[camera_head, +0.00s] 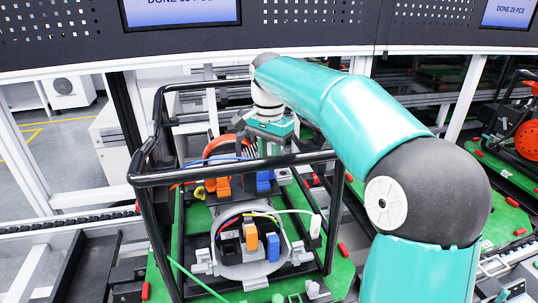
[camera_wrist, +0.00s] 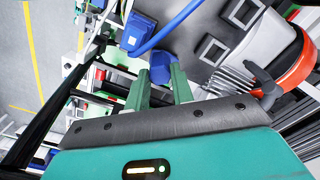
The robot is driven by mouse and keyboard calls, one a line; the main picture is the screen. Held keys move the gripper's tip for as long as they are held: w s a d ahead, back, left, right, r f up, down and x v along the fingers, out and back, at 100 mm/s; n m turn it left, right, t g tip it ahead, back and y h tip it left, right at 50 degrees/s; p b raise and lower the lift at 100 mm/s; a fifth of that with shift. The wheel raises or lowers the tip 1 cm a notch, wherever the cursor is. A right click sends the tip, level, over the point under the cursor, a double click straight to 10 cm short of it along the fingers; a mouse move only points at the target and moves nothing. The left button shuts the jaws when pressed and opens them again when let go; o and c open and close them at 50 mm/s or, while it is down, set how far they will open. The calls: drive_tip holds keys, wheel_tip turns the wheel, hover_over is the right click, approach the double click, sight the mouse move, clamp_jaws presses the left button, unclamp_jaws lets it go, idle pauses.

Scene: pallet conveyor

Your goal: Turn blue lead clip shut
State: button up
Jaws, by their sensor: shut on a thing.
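In the wrist view, a blue lead clip (camera_wrist: 160,67) sits between the two green fingertips of my gripper (camera_wrist: 160,78). My gripper is shut on it. A blue cable (camera_wrist: 172,32) runs close by the clip, past a larger blue block (camera_wrist: 138,30). In the head view, my gripper (camera_head: 272,150) reaches down inside the black frame, behind its top bar. A blue clip (camera_head: 264,182) shows just below it, partly hidden by the bar. The clip's exact turn angle cannot be told.
The black tube frame (camera_head: 235,172) surrounds the machine on a green pallet (camera_head: 340,280). An orange clip (camera_head: 222,186) stands left of the blue one. Another orange clip (camera_head: 251,237) and a blue block (camera_head: 272,246) are on the front unit. A red-orange ring (camera_wrist: 290,72) is near my gripper.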

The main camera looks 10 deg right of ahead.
drive_tip(key=n, duration=1.2)
drive_tip(key=shift+n, duration=2)
drive_tip(key=o, duration=1)
